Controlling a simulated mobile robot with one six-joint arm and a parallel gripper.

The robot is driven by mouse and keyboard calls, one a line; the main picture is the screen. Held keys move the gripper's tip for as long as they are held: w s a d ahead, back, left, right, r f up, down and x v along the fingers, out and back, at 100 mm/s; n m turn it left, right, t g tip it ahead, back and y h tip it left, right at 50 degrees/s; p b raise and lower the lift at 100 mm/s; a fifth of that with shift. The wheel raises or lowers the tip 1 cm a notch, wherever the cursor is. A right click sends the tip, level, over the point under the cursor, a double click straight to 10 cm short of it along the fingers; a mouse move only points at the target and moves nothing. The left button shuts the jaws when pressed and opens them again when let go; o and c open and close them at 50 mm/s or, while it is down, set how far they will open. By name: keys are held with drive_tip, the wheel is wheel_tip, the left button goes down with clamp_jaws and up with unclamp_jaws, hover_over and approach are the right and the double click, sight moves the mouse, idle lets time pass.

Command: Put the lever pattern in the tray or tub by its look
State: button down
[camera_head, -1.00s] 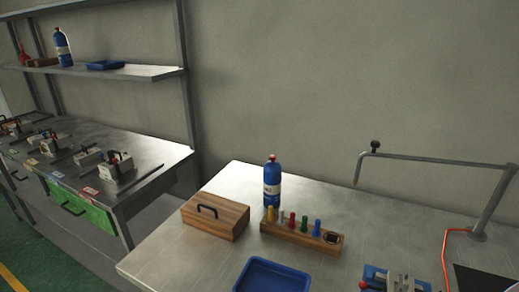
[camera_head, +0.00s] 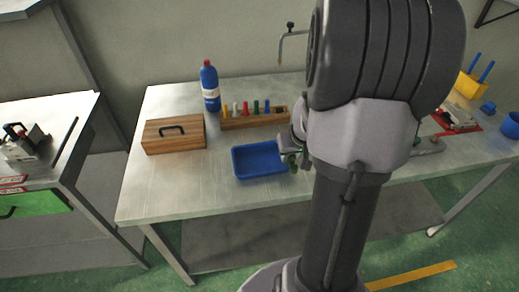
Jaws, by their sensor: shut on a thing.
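My gripper (camera_head: 290,159) is at the right edge of the blue tray (camera_head: 238,174), partly behind my arm. It is shut on a small green piece (camera_head: 293,168), which looks like the lever pattern; its shape and surface are too small to judge. The blue tray lies on the metal table and looks empty where I can see into it. A blue tub (camera_head: 512,126) stands at the table's far right, cut by the picture edge.
A wooden box (camera_head: 174,136) with a black handle stands left of the tray. Behind are a blue bottle (camera_head: 210,88) and a wooden rack (camera_head: 240,123) of coloured pegs. A yellow holder (camera_head: 470,86) and red mat (camera_head: 447,124) lie right. My arm hides the table's middle.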

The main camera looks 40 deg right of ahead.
hover_over(268, 156)
drive_tip(key=s, duration=0.1)
drive_tip(key=shift+s+a+f, duration=0.15)
drive_tip(key=shift+a+f, duration=0.15)
drive_tip(key=shift+f, duration=0.15)
drive_tip(key=shift+f+b, duration=1.05)
drive_tip(key=shift+f, duration=0.85)
drive_tip(key=c, duration=1.1)
unclamp_jaws()
drive_tip(key=shift+r, duration=0.1)
drive_tip(key=shift+r, duration=0.1)
